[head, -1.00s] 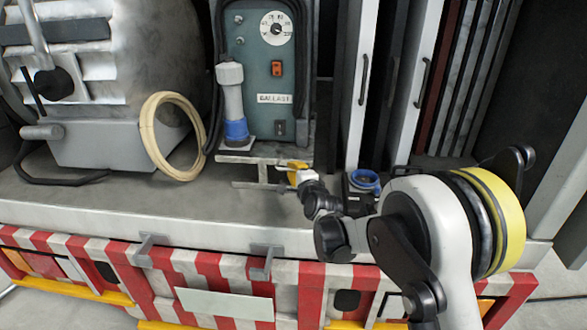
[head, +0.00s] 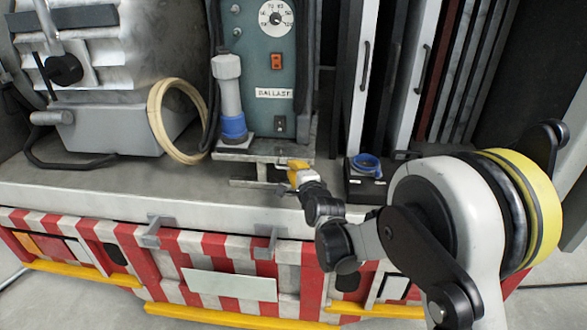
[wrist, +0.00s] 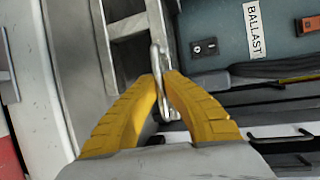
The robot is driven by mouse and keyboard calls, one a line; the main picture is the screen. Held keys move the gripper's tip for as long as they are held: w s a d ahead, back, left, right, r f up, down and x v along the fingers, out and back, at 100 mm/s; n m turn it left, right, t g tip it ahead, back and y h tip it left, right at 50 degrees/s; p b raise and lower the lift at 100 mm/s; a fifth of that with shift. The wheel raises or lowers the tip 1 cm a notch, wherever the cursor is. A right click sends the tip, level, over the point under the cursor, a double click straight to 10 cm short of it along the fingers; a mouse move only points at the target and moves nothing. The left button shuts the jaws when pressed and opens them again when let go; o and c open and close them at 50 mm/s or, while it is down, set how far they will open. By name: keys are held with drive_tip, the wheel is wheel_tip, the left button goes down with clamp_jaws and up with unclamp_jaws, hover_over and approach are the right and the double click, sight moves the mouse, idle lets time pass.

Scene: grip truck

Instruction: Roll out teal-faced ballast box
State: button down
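The teal-faced ballast box (head: 264,72) stands upright on the truck deck, with a dial, an orange switch and a BALLAST label. Its teal face also shows in the wrist view (wrist: 222,45). A grey metal slide frame (head: 243,156) lies under its front and reaches toward the deck edge. My gripper (head: 297,172) is at the right front of this frame. In the wrist view, its yellow fingers (wrist: 161,80) are shut on a thin metal handle (wrist: 156,56) beside the frame.
A grey post with a blue base (head: 230,98) stands at the box's left front. A cream hose ring (head: 163,140) and a large metal machine (head: 110,75) are farther left. A small black box with a blue ring (head: 366,185) sits right. White-edged panels (head: 408,100) stand behind it.

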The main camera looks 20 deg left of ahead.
drive_tip(key=shift+s+f, duration=0.1)
drive_tip(key=c, duration=1.5)
unclamp_jaws()
drive_tip(key=shift+s+a, duration=0.1)
drive_tip(key=v, duration=1.2)
